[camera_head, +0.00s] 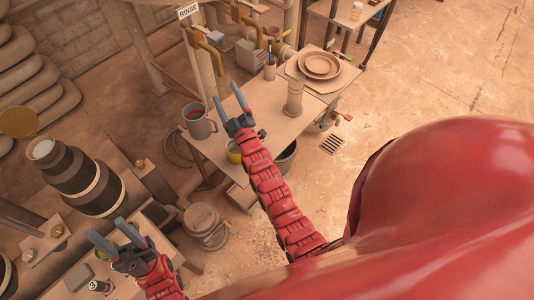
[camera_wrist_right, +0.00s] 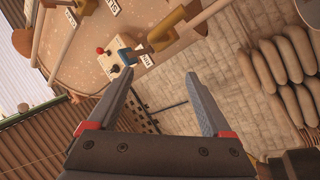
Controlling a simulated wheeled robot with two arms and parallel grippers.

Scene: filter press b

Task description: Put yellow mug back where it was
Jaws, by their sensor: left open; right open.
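A yellow rounded thing, likely the yellow mug (camera_head: 233,154), shows at the near edge of the light table, just left of my right wrist. My right arm hides much of it. My right gripper (camera_head: 227,92) is open and empty above the table, past the mug, with its fingers pointing to the back. In the right wrist view its two fingers (camera_wrist_right: 165,82) are spread with nothing between them. My left gripper (camera_head: 106,231) is open at the lower left, over a bench, well apart from the mug.
A beige cylinder (camera_head: 294,98) and stacked brown plates (camera_head: 319,66) stand to the right. A dark tiered drum (camera_head: 75,175) is at left. Open floor lies right.

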